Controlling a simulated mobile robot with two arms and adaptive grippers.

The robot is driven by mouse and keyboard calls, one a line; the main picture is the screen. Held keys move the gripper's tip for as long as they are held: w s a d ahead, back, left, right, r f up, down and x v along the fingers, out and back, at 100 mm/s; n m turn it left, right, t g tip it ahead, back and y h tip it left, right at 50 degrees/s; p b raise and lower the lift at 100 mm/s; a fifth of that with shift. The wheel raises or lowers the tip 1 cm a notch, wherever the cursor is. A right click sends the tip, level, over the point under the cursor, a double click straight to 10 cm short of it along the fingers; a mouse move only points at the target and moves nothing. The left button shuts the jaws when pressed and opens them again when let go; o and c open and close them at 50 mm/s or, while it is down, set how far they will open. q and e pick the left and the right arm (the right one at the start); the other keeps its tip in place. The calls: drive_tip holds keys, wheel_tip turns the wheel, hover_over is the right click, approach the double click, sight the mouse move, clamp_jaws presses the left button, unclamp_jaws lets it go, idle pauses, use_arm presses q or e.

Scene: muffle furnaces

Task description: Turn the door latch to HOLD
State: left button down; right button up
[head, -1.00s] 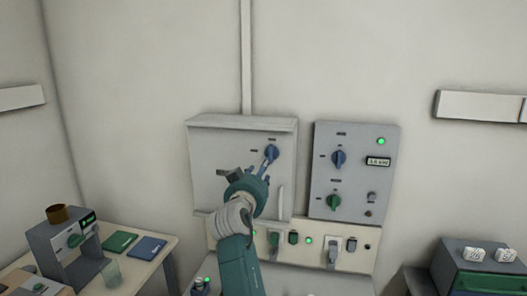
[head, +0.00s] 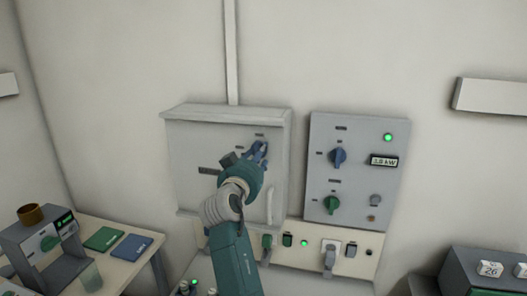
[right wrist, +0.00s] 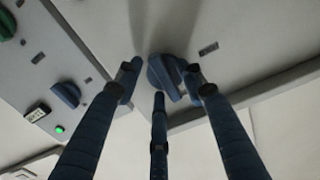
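The door latch is a blue knob (head: 263,147) near the upper right of the grey cabinet door (head: 190,150). In the head view my right gripper (head: 256,154) is at the knob and covers most of it. In the right wrist view the knob (right wrist: 165,78) is between the three dark-blue fingers of my right gripper (right wrist: 160,82). The fingers are spread around it; firm contact cannot be made out. The small labels by the knob are too small to read. My left gripper is not in view.
A grey panel (head: 357,120) with blue and green knobs and a display stands right of the cabinet. A switch strip (head: 315,258) runs below. A side table (head: 140,266) at left holds a small device and books.

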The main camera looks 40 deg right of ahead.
drive_tip(key=shift+s+a+r, duration=0.2)
drive_tip(key=shift+a+r, duration=0.05)
drive_tip(key=shift+a, duration=0.1)
drive_tip(key=c, duration=0.4)
clamp_jaws()
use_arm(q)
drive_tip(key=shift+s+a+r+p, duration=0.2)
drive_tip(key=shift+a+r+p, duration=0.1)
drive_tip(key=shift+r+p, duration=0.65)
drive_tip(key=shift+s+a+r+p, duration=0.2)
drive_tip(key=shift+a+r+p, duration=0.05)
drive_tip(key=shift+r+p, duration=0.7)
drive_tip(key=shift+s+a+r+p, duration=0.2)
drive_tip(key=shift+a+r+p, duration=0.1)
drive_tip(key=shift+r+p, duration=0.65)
use_arm(e)
drive_tip(key=shift+w+a+r+n, duration=0.1)
drive_tip(key=shift+r+n, duration=0.05)
drive_tip(key=shift+n, duration=2.8)
drive_tip(key=shift+d+r+n, duration=0.1)
drive_tip(key=shift+n, duration=2.9)
drive_tip(key=shift+w+a+r+n, duration=0.1)
drive_tip(key=shift+r+n, duration=0.05)
drive_tip(key=shift+n, duration=2.8)
